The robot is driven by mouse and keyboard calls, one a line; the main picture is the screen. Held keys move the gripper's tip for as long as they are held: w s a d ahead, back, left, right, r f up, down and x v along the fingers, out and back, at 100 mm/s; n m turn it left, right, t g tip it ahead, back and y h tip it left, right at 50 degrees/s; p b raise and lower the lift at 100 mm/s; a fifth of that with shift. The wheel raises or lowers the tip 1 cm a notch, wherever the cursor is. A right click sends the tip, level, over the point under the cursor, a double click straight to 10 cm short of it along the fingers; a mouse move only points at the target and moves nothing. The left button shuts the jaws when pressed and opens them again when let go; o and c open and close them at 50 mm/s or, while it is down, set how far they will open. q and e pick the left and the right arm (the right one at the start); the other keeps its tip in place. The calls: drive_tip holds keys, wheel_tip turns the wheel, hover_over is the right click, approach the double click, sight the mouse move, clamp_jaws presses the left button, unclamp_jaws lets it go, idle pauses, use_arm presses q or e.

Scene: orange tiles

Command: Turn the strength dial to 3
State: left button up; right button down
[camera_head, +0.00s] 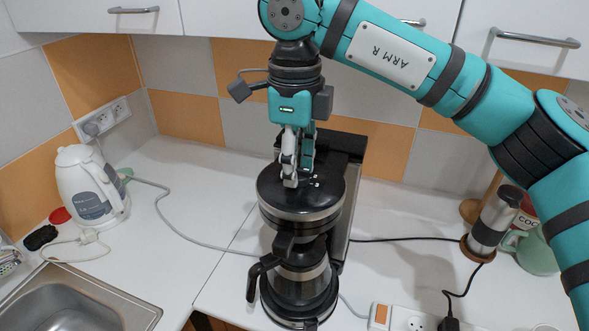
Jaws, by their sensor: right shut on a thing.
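The black coffee maker (327,200) stands on the white counter, with its glass carafe (300,272) below the round top. My right gripper (291,180) comes down from above, fingers pointing down. It is shut on the strength dial on the round top. The fingertips hide the dial almost wholly. Small white marks show on the top just right of the fingertips, but they are too small to read. The dial's setting cannot be made out. My left gripper is not in view.
A white kettle (88,188) stands at the left near a wall socket, with a steel sink (75,302) in front. A power strip (405,318) and cables lie at the front right. A steel grinder (493,222) and a green mug (538,252) stand at the right. Cupboards hang above.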

drive_tip(key=shift+m, duration=0.3)
drive_tip(key=c, duration=1.1)
unclamp_jaws()
drive_tip(key=shift+c, duration=0.2)
wheel_tip(320, 180, up, 12)
